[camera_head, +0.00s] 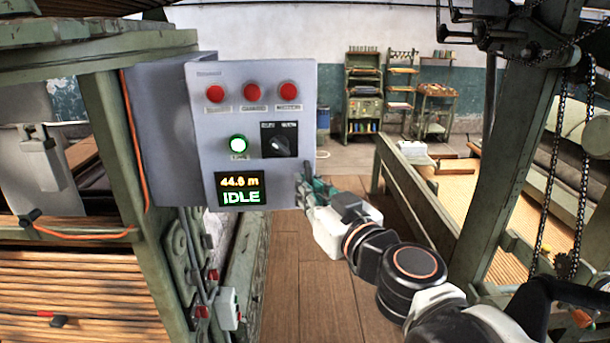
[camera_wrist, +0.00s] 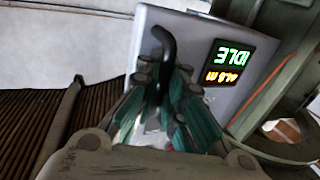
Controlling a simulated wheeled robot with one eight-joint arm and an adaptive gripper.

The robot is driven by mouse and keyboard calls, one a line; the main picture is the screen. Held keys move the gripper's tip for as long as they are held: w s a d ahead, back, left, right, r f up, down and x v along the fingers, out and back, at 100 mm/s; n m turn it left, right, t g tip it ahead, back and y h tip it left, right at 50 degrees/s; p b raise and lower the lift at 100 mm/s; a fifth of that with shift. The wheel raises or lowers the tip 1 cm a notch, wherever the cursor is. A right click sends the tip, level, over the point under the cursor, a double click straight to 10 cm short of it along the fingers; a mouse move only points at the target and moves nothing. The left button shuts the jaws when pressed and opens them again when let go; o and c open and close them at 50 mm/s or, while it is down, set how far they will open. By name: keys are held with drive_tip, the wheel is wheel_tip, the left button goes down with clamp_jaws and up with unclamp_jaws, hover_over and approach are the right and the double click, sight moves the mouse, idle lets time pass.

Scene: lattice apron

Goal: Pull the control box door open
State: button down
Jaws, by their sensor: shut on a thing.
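The grey control box (camera_head: 155,130) is fixed to a green frame at the left. Its door (camera_head: 205,150) faces me, with three red buttons, a green lamp, a dark rotary switch and a display (camera_head: 240,189) reading IDLE. A dark bent handle (camera_head: 308,172) stands at the door's lower right edge. My gripper (camera_head: 307,192) reaches it from the lower right. In the wrist view, its teal-sided fingers (camera_wrist: 160,88) are shut around the handle (camera_wrist: 166,44), whose bent top sticks out above them. I see no clear gap between door and box, but the handle-side edge is partly hidden.
A green machine frame (camera_head: 105,125) with an orange cable stands left of the box. A dark post with hanging chains (camera_head: 545,190) is at the right. Wooden floor (camera_head: 310,295) is open below the door. Shelves (camera_head: 363,95) stand far behind.

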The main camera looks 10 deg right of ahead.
drive_tip(key=shift+s+a, duration=0.2)
drive_tip(key=shift+s, duration=0.45)
drive_tip(key=c, duration=2)
unclamp_jaws()
drive_tip(key=shift+o, duration=0.2)
drive_tip(key=shift+s+d, duration=0.1)
drive_tip(key=shift+d, duration=0.1)
drive_tip(key=shift+a, duration=0.15)
drive_tip(key=v, duration=0.7)
drive_tip(key=shift+s, duration=0.25)
